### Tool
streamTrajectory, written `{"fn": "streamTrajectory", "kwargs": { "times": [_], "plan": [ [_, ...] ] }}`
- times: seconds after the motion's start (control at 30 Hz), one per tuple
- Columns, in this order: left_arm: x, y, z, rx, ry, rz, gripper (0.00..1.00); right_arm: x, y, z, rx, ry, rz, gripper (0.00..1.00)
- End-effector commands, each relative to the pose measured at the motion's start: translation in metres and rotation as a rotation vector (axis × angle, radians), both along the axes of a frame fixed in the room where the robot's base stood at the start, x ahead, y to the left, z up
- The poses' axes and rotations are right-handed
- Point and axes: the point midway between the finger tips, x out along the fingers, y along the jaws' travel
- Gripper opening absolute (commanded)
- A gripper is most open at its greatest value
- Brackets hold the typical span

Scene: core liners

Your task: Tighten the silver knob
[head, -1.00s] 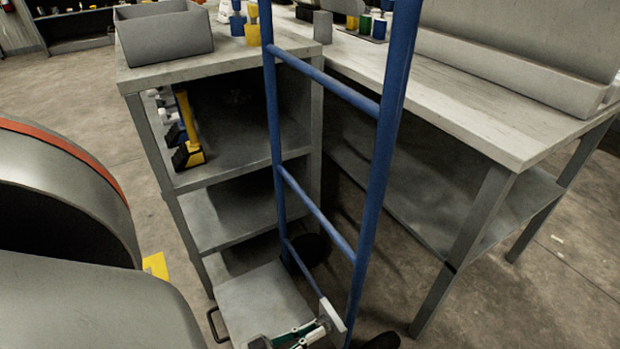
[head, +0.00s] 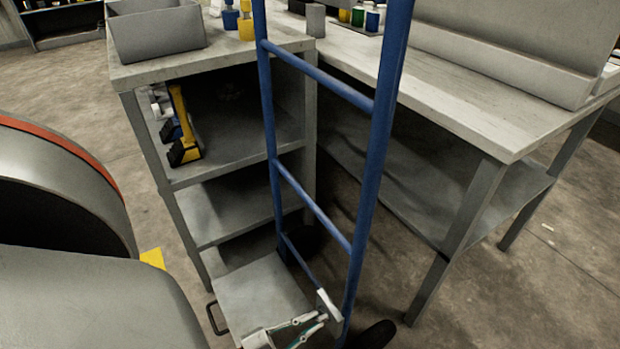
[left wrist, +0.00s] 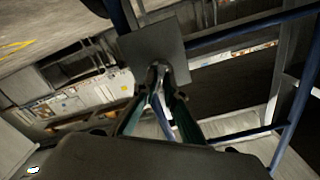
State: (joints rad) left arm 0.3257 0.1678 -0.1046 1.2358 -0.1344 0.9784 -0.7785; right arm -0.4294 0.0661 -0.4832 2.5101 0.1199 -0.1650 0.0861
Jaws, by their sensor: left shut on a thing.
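My left gripper (head: 321,318) is low in the head view, against a small pale square plate (head: 328,304) by the right upright of the blue hand truck (head: 366,190). In the left wrist view the same plate (left wrist: 150,47) is a grey square, and the gripper's fingertips (left wrist: 160,76) close together at its lower edge. The fingers are shut on the small silver knob there, which they mostly hide. My right gripper is in neither view.
A grey shelf unit (head: 225,57) carries a grey bin (head: 155,38) and stands behind the truck. A workbench (head: 470,105) stands to the right. Floor is open at the lower right.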

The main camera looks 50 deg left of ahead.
Motion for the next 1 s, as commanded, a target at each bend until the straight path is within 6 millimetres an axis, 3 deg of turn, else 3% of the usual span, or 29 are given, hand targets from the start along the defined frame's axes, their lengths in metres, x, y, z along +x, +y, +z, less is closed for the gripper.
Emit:
{"fn": "streamTrajectory", "kwargs": {
  "times": [0.6,1.0],
  "plan": [
    [-0.003,-0.001,-0.004,0.574,-0.040,-0.001,0.00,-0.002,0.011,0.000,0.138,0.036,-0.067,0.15],
    [-0.002,-0.001,-0.003,0.836,-0.062,-0.002,0.00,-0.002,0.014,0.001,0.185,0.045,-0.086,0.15]
  ]
}}
